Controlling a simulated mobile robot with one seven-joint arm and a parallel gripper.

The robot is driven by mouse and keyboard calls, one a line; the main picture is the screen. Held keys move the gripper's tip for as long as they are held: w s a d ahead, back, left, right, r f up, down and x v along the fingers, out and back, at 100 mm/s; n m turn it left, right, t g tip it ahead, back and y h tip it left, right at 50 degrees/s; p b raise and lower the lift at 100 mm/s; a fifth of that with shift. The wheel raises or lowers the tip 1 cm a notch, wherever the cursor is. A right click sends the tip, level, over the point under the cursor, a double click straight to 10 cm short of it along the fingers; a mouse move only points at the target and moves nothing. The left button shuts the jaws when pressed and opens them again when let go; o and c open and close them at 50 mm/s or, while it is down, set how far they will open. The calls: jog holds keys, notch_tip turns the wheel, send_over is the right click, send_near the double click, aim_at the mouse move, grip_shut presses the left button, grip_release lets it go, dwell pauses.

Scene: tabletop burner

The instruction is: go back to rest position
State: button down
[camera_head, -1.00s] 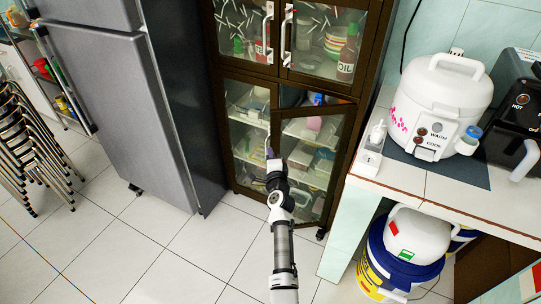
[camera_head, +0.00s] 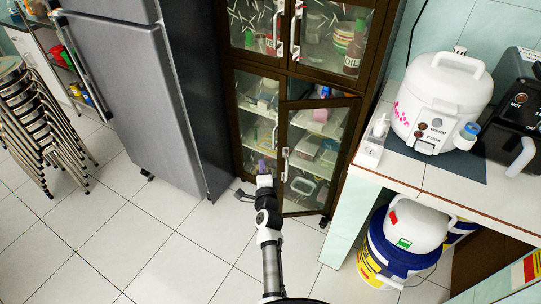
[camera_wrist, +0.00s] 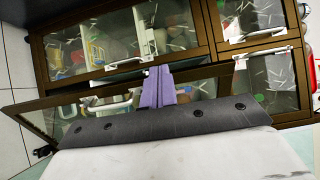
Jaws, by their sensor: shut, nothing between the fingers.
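My gripper (camera_head: 261,168) is in front of the lower part of a dark brown glass-door cabinet (camera_head: 228,100), near the floor. Its purple fingers are together and empty, and they also show in the wrist view (camera_wrist: 157,88). The cabinet's lower right door (camera_head: 318,150) stands a little open, with a gap at its top edge. Its white handle (camera_head: 285,165) is just to the right of my gripper, apart from it in the head view. The lower left door (camera_head: 250,125) looks closed.
A grey fridge (camera_head: 130,90) stands left of the cabinet, with stacked stools (camera_head: 40,120) at far left. A counter (camera_head: 400,170) with a rice cooker (camera_head: 440,100) is at right, with a blue-lidded bucket (camera_head: 385,245) below. Tiled floor (camera_head: 150,250) is clear at front left.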

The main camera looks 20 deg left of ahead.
jog(key=shift+s+a, duration=0.15)
jog(key=shift+s, duration=0.1)
